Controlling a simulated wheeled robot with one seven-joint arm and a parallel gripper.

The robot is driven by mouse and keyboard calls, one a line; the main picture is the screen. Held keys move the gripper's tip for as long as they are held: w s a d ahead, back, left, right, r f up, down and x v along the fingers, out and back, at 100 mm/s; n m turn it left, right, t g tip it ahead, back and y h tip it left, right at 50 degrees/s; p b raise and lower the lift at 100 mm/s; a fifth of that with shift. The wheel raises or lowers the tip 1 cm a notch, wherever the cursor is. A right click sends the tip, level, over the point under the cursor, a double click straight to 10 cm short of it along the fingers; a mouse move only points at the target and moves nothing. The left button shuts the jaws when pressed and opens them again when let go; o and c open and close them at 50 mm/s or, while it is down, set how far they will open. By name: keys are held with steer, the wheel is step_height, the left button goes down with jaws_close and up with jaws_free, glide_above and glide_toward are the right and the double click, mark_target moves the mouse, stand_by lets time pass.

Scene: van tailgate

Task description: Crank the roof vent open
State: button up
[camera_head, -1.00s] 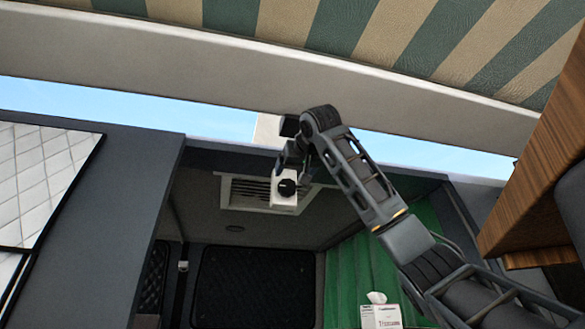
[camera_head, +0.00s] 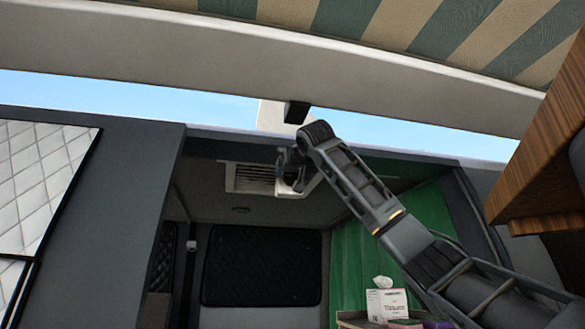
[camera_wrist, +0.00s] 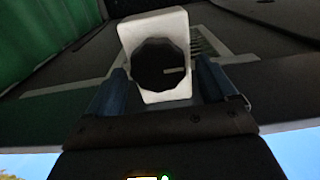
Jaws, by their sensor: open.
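The roof vent (camera_head: 243,177) is a pale slatted frame in the van's ceiling. Its white crank housing (camera_head: 312,182) is at the vent's right side and is partly hidden by my gripper (camera_head: 291,184). In the wrist view the white housing (camera_wrist: 170,22) carries a dark faceted round knob (camera_wrist: 158,64). My gripper's blue fingers are open, one on each side of the knob, with visible gaps; I cannot tell whether they touch anything. In the head view the knob is hidden behind the gripper. Vent slats (camera_wrist: 205,42) show behind the housing in the wrist view.
A striped awning or tailgate lining (camera_head: 400,30) and its pale edge (camera_head: 200,50) hang above. A wooden cabinet (camera_head: 540,150) is at the right. A green curtain (camera_head: 350,255), tissue box (camera_head: 386,303) and dark quilted panel (camera_head: 260,265) lie below.

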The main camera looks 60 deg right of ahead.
steer(key=c, duration=1)
steer(key=shift+n, duration=1.4)
steer(key=o, duration=1)
steer(key=shift+w, duration=0.1)
steer(key=shift+a, duration=0.1)
steer(key=b+v, duration=0.3)
steer(key=v, duration=0.5)
